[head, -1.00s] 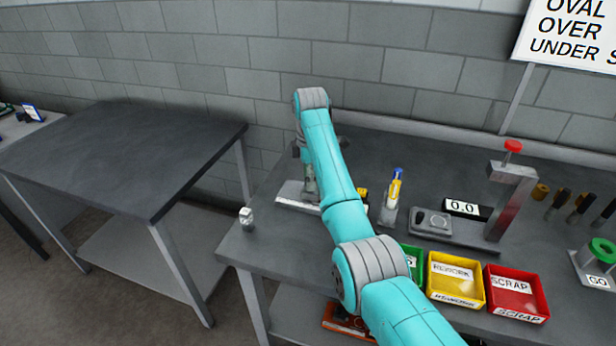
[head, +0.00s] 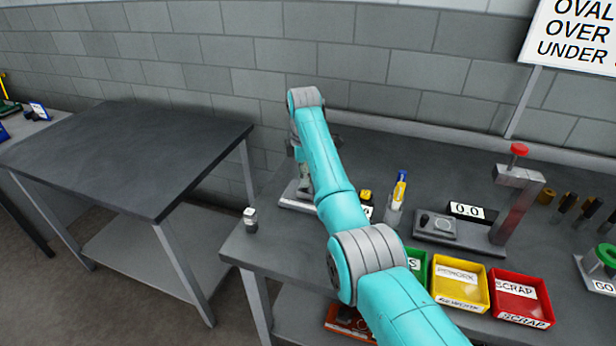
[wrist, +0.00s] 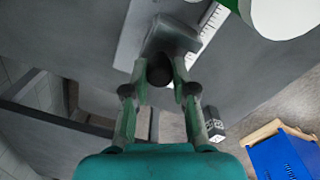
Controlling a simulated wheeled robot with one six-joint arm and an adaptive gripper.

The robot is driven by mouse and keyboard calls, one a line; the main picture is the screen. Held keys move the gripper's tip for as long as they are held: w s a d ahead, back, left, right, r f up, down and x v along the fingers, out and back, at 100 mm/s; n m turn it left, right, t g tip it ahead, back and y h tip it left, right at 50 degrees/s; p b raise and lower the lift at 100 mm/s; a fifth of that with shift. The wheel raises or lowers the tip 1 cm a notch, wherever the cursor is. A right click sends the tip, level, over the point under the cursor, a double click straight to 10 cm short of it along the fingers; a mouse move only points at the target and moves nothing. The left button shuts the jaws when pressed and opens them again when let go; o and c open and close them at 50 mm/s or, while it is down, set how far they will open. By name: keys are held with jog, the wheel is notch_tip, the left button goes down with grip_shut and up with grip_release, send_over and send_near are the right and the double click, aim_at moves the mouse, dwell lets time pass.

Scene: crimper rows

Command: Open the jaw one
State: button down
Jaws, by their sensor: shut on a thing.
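In the wrist view my gripper (wrist: 161,88) has its two fingers closed around a dark round knob (wrist: 160,70). The knob sits at the near end of a grey block (wrist: 173,38). The block lies over a pale strip with ruler-like marks (wrist: 208,26), on the grey bench. In the head view a light base plate (head: 296,199) of this device shows at the left end of the bench, beside my arm. My gripper and most of the device are hard to make out there. I cannot tell how far the jaw stands open.
A small white-and-dark block (head: 250,220) stands at the bench's left corner. To the right are a cup with a yellow-blue tool (head: 397,200), a gauge stand (head: 517,195), and yellow (head: 460,280) and red (head: 522,296) bins. A bare side table (head: 120,150) stands left, across a gap.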

jog(key=c, duration=0.9)
grip_release()
jog(key=shift+r, duration=0.1)
jog(key=shift+s+r, duration=0.1)
jog(key=shift+r, duration=3.55)
